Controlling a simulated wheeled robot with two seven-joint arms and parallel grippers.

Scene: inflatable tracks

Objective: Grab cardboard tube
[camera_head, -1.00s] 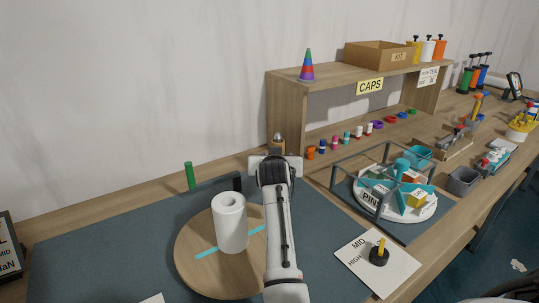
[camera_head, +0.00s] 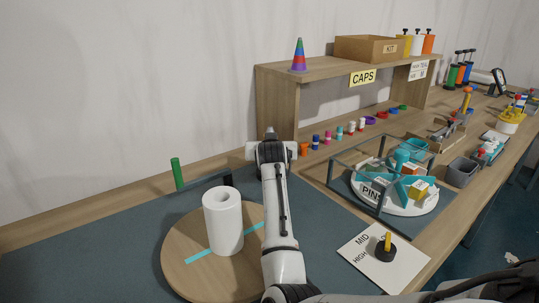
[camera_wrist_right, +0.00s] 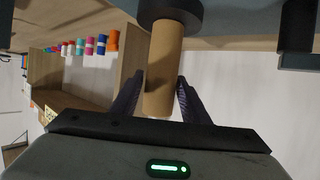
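The brown cardboard tube (camera_wrist_right: 163,75) is in the right wrist view, with one end in a dark round piece at the top of the picture. My right gripper (camera_wrist_right: 161,82) has one dark finger on each side of the tube. The fingers are apart and very close to its sides; I cannot tell whether they touch it. In the head view my right arm reaches up the middle to the gripper (camera_head: 271,150) near the back of the table. The arm hides its fingertips and the tube there. My left gripper is not in view.
A white roll (camera_head: 223,222) stands on a round wooden board (camera_head: 180,252) left of the arm. A green post (camera_head: 177,173) is behind it. The CAPS shelf (camera_head: 277,105) stands just right of the gripper. A framed tray (camera_head: 340,193) and a white card (camera_head: 358,262) lie to the right.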

